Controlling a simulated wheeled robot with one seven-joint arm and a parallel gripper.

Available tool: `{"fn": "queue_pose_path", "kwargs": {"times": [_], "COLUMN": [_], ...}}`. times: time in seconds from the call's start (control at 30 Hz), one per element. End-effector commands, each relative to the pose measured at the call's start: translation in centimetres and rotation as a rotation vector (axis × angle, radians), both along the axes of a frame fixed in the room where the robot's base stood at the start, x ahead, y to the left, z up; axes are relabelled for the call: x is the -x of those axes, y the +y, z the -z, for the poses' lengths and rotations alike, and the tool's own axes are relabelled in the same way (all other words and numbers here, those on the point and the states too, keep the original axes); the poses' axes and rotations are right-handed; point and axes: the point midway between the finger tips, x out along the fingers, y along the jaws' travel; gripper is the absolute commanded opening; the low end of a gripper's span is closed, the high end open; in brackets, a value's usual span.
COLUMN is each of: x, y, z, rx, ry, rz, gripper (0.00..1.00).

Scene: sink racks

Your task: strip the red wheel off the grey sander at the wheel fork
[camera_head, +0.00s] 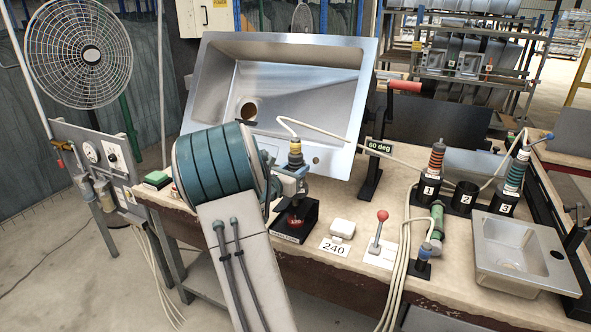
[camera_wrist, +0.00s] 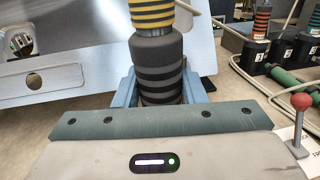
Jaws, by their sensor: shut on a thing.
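The grey sander (camera_wrist: 157,60) stands upright in my gripper (camera_wrist: 160,90), with dark bands on its body and yellow rings at its top. My gripper's blue jaws are shut on its lower body. In the head view the sander's yellow-ringed top (camera_head: 295,152) shows above my gripper (camera_head: 293,185), with a hose running from it. Below is a black fork block (camera_head: 297,232) on the bench, with the red wheel (camera_head: 295,219) at it, under the sander. I cannot tell whether the wheel sits inside the slot. The sander's lower end is hidden in the wrist view.
A tilted steel sink (camera_head: 290,85) stands behind. To the right are a white disc (camera_head: 342,228) by a 240 card, a red-knobbed lever (camera_head: 380,225), a lying green tool (camera_head: 437,218) and numbered holders (camera_head: 462,197), the middle one empty. A small basin (camera_head: 520,250) is far right. Hoses cross the bench.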

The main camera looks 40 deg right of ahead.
Motion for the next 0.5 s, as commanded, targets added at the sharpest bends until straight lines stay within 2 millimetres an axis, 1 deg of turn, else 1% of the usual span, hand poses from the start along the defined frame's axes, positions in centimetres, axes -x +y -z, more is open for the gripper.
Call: {"fn": "queue_pose_path", "kwargs": {"times": [0.27,0.5], "x": [0.0,0.0], "y": [0.0,0.0], "z": [-0.3,-1.5], "rx": [0.003,0.003], "ry": [-0.002,-0.002], "rz": [0.000,0.000], "gripper": [0.01,0.01]}}
